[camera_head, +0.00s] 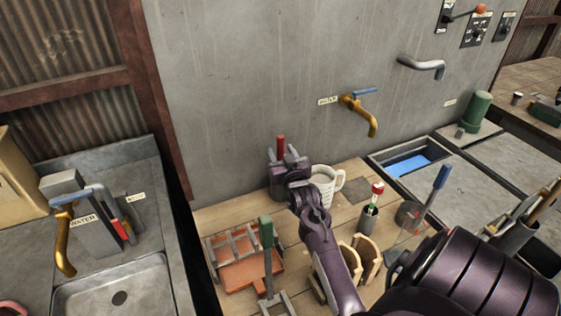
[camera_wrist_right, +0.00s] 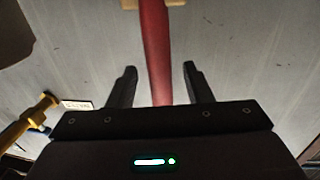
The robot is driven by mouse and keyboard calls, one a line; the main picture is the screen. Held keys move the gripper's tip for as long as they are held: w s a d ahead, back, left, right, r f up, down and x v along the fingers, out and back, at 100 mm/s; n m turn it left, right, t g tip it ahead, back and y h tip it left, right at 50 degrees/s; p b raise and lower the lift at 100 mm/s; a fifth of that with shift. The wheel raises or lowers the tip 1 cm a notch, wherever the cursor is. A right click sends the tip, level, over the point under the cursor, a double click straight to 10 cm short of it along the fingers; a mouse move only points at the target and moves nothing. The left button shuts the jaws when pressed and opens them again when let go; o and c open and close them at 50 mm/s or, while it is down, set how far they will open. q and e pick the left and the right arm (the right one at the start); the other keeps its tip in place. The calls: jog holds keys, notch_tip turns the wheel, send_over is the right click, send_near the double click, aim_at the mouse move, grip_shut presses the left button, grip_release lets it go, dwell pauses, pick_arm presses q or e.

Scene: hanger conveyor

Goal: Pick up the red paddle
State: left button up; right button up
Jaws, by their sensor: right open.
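The red paddle (camera_head: 281,146) stands upright near the back wall, with its red upper part showing above my right gripper. In the right wrist view its long red handle (camera_wrist_right: 154,52) runs between the two dark fingers, with a tan piece at the top edge. My right gripper (camera_head: 279,160) is open, with a finger on either side of the handle; it also shows in the right wrist view (camera_wrist_right: 160,72). A gap shows on both sides of the handle there. The paddle's lower part is hidden behind the gripper. My left gripper is not in view.
A white mug (camera_head: 324,186) stands close to the right of the gripper. A green-handled tool (camera_head: 266,243) stands by an orange tray (camera_head: 250,275) in front. A red-and-white-topped item (camera_head: 376,192) sits in a holder. A brass tap (camera_head: 363,113) juts from the wall.

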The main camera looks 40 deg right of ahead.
jog(key=shift+w+d, duration=0.3)
jog(key=shift+w, duration=0.35)
grip_shut()
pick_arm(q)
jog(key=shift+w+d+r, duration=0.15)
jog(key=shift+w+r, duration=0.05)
